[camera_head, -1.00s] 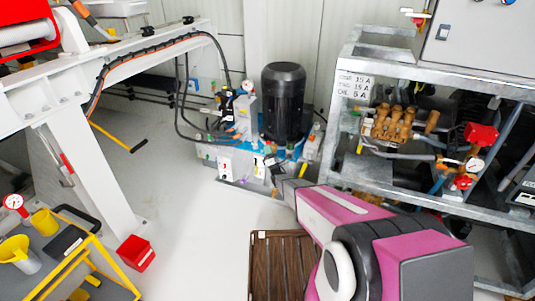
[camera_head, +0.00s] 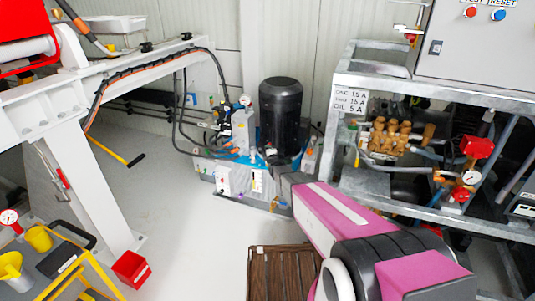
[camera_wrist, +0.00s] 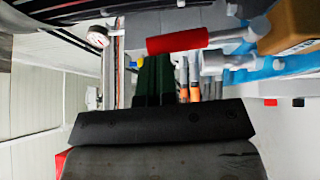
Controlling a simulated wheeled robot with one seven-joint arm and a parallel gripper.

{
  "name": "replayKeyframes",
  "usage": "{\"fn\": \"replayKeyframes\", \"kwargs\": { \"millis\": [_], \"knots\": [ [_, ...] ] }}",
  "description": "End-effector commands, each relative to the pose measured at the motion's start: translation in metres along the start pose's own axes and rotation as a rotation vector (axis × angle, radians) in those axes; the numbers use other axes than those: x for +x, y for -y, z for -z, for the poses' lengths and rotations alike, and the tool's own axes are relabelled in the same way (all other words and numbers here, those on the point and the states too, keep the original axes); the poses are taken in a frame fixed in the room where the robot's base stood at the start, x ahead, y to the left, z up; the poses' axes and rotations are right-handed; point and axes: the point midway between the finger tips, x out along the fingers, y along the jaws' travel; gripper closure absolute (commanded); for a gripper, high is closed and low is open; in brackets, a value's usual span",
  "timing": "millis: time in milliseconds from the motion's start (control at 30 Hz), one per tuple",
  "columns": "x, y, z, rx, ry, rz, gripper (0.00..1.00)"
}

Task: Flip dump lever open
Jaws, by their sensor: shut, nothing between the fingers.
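A lever with a red cylindrical grip (camera_wrist: 177,41) shows in the wrist view, lying sideways just above and right of my fingertips. It seems to be the dump lever; its label is not readable. My gripper (camera_wrist: 158,62) is shut and empty, its dark green fingers pointing toward the machinery just below the red grip. I cannot tell whether they touch it. In the head view the hydraulic unit with a black motor (camera_head: 281,118) stands at centre, with my arm reaching to its front. My fingertips and the lever cannot be made out there.
A grey metal frame with brass pump (camera_head: 392,137) stands at right. A white beam structure (camera_head: 85,175) is at left, with a red bin (camera_head: 131,268) on the floor. A brown slatted pallet (camera_head: 272,275) lies in front. Pale floor between is clear.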

Motion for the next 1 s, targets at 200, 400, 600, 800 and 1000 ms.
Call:
{"fn": "replayKeyframes", "kwargs": {
  "millis": [200,400,600,800,1000],
  "knots": [
    [0.008,-0.003,-0.005,0.003,0.0,0.005,1.0],
    [0.011,-0.004,-0.007,0.002,-0.001,0.004,1.0],
    [0.012,-0.004,-0.008,0.002,0.0,0.002,1.0],
    [0.013,-0.005,-0.008,0.002,0.001,0.001,1.0],
    [0.013,-0.005,-0.009,0.002,0.001,0.0,1.0]
  ]
}}
